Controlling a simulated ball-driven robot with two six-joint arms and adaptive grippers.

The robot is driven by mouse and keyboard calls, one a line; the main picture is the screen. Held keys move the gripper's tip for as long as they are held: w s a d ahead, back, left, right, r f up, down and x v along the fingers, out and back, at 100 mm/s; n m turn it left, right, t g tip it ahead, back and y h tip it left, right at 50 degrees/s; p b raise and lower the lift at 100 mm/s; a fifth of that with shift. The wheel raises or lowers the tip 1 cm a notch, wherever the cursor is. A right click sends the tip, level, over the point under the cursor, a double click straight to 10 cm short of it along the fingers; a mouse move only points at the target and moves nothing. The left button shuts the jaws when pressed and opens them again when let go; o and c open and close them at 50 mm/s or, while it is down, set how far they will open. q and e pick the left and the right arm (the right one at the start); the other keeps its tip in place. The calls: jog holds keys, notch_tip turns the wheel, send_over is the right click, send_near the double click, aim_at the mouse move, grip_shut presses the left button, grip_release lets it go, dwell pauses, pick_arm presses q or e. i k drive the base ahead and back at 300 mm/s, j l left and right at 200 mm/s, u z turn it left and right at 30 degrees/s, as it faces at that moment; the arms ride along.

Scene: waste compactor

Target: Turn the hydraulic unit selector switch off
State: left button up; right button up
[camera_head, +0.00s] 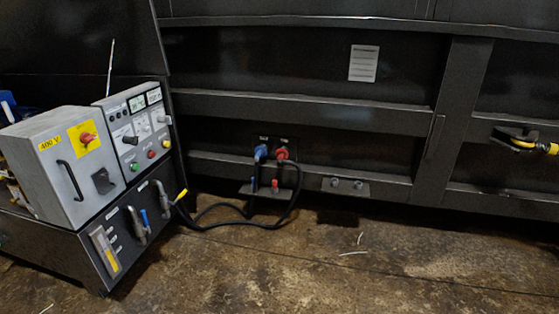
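The hydraulic unit (50,235) stands at the left of the head view. Its grey box carries a red rotary switch (88,138) on a yellow plate, beside a yellow "400 V" label (49,144). The grey control panel (122,104) to its right has meters at the top and several knobs and buttons. A black selector-type knob (130,140) sits at this panel's left side, above a green button (134,166) and a red button (151,154). Which knob is the selector switch, and its exact setting, I cannot read. Neither gripper shows.
The dark compactor wall (300,60) fills the back. A blue hose coupling (260,153) and a red one (282,153) are plugged into it. Black hoses (225,224) run from there over the floor to the unit. The brown floor (300,270) in front is mostly clear.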

aim_at(134, 141)
jog(key=i+j+u, duration=0.15)
jog(key=u, duration=0.2)
jog(key=i+j+u, duration=0.1)
jog(key=i+u, duration=0.55)
jog(key=k+j, duration=0.05)
jog(key=k, duration=0.05)
